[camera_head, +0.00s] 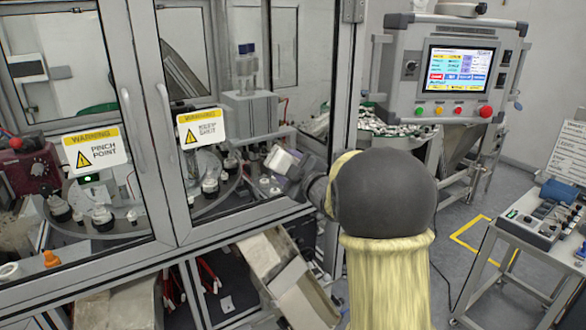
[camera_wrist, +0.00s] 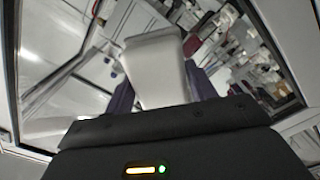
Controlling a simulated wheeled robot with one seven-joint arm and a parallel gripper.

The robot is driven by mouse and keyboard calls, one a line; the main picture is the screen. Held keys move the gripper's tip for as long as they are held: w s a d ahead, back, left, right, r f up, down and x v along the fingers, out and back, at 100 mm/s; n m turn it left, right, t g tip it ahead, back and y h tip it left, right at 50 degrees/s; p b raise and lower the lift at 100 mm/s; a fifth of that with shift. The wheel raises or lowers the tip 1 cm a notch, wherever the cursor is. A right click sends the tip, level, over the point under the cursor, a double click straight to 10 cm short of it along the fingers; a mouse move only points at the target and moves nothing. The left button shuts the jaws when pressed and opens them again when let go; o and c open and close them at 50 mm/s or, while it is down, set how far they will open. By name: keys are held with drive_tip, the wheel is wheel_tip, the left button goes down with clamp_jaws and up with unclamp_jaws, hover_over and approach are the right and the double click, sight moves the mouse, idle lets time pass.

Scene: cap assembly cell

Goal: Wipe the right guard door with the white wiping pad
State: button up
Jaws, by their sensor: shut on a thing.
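The white wiping pad (camera_head: 283,160) is held by my gripper (camera_head: 291,172) in front of the lower right part of the right guard door (camera_head: 240,222). In the wrist view the pad (camera_wrist: 152,68) sits between the two dark fingers of my gripper (camera_wrist: 158,90), with the door's clear pane behind it. The gripper is shut on the pad. I cannot tell whether the pad touches the pane. The right guard door carries a yellow and white warning label (camera_head: 201,127) and a vertical handle (camera_head: 165,125). My arm hides part of the frame at its right.
The left guard door (camera_head: 135,215) stands beside it, with a pinch point label. A control panel (camera_head: 455,70) with a lit screen is at the upper right. A metal chute (camera_head: 280,275) juts out below the doors. A cart (camera_head: 530,225) stands at the right.

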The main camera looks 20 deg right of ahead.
sight(290, 156)
drive_tip(key=shift+a, duration=0.2)
drive_tip(key=shift+s+a+b, duration=0.3)
drive_tip(key=shift+a+b, duration=0.3)
drive_tip(key=shift+a, duration=0.2)
drive_tip(key=shift+s+a+b, duration=0.3)
drive_tip(key=shift+a+b, duration=0.3)
drive_tip(key=shift+a, duration=0.2)
drive_tip(key=shift+d, duration=0.1)
drive_tip(key=shift+r+p, duration=1.05)
drive_tip(key=shift+r, duration=0.55)
drive_tip(key=shift+w, duration=0.1)
drive_tip(key=shift+w+d+f, duration=0.1)
drive_tip(key=shift+w+d, duration=0.15)
drive_tip(key=shift+d, duration=0.6)
drive_tip(key=shift+w+d+f, duration=0.1)
drive_tip(key=shift+w+d, duration=0.15)
drive_tip(key=shift+d, duration=0.6)
drive_tip(key=shift+r+p, duration=0.1)
drive_tip(key=shift+p, duration=0.2)
